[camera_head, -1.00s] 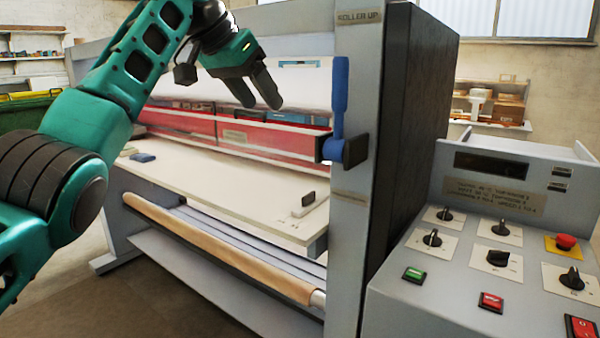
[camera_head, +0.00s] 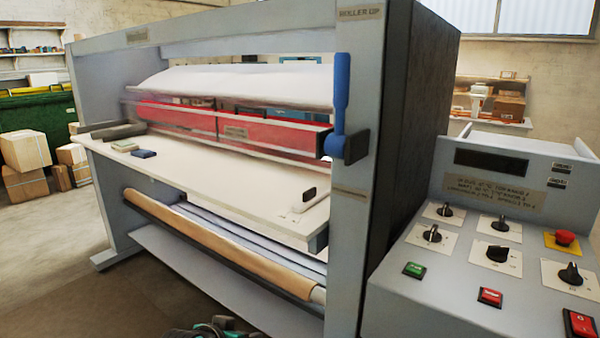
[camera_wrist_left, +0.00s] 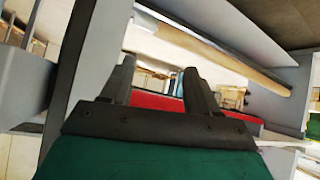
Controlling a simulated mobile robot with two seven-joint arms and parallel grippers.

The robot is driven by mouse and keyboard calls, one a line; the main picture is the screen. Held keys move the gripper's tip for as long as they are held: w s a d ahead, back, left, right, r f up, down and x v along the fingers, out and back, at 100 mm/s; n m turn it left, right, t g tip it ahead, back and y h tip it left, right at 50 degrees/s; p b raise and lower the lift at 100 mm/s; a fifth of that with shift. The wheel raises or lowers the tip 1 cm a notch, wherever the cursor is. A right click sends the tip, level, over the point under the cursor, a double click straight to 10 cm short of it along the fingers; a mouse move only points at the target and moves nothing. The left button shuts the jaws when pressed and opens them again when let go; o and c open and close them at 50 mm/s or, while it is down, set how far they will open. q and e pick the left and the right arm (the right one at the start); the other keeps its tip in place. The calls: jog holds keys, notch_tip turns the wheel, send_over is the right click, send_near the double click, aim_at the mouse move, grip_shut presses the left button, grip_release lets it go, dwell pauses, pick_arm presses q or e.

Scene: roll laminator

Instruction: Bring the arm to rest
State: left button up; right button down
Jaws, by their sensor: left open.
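My left gripper (camera_wrist_left: 158,85) shows in the left wrist view with its two dark fingers apart and nothing between them. In the head view only a small green and dark part of my arm shows at the bottom edge, below the laminator; the fingers cannot be made out there. The roll laminator (camera_head: 355,215) stands in front of me, with a blue lever (camera_head: 339,105) upright on its right post. My right gripper is in neither view.
The control panel (camera_head: 455,270) with knobs and buttons is at the right. The laminator's table (camera_head: 225,185) carries a few small items. A brown roll (camera_head: 215,243) runs below it. Cardboard boxes (camera_head: 25,150) and a green bin (camera_head: 38,112) stand at the left.

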pick_arm(q)
jog(key=s+a+f, duration=0.1)
jog(key=s+f, duration=0.1)
jog(key=s, duration=0.6)
jog(key=s+a+f+t+y, duration=0.1)
jog(key=s+a+f, duration=0.1)
jog(key=s, duration=0.7)
jog(key=s+a+f, duration=0.2)
jog(key=s+f, duration=0.1)
jog(key=s, duration=0.5)
jog(key=shift+s+f+n+t+y, duration=0.2)
jog(key=shift+n+t+y, duration=0.1)
jog(key=shift+t+y, duration=0.1)
